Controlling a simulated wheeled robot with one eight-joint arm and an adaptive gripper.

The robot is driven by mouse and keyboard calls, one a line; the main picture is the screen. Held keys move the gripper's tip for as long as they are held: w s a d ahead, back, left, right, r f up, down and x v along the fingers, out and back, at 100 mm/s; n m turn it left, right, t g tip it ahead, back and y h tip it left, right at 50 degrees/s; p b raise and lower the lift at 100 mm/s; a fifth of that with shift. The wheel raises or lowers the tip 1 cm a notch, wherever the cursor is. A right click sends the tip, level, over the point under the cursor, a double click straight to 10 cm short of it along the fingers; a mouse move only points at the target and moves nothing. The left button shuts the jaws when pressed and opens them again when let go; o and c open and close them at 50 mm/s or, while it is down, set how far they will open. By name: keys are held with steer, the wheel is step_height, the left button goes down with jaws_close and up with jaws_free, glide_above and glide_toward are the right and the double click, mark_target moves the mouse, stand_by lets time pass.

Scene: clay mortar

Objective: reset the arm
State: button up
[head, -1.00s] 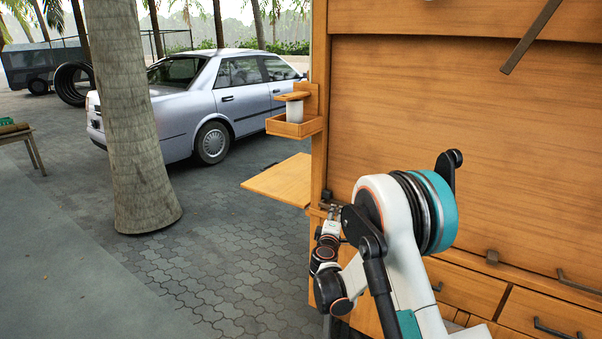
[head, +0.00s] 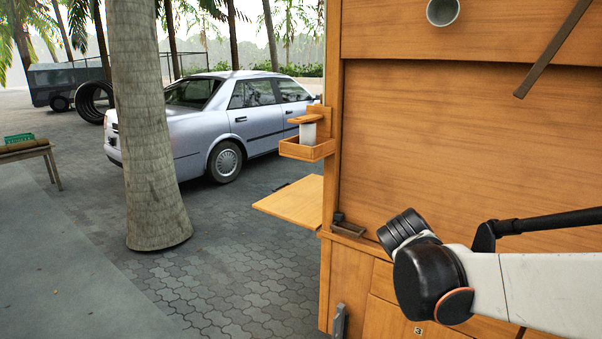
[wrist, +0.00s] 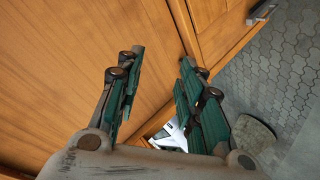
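My gripper (wrist: 161,68) shows in the wrist view, its two green-padded fingers spread apart with nothing held between them. Beyond the fingers is the wooden front of the cabinet (wrist: 65,50); the gap to it is hard to judge. In the head view my arm reaches in from the right edge, bent at a black joint, in front of the lower part of the same cabinet (head: 430,150). I cannot make out the gripper fingers in the head view.
A side shelf (head: 308,150) holds a white cylinder, and a wooden flap (head: 293,201) juts out below it. A grey cup (head: 442,12) and a dark bar (head: 553,48) are at the cabinet's upper right. Open paving (head: 235,270) lies left, with a palm trunk (head: 147,130) and silver car (head: 250,122).

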steer(key=s+a+f+m+g+y, duration=0.1)
steer(key=s+a+f+m+y, duration=0.1)
steer(key=s, duration=1.1)
steer(key=s+a+f+m+g+y, duration=0.2)
steer(key=s+a+f, duration=0.1)
steer(key=s, duration=1.1)
steer(key=shift+s+f+g+y, duration=0.15)
steer(key=shift+g+y, duration=0.15)
steer(key=shift+y, duration=0.1)
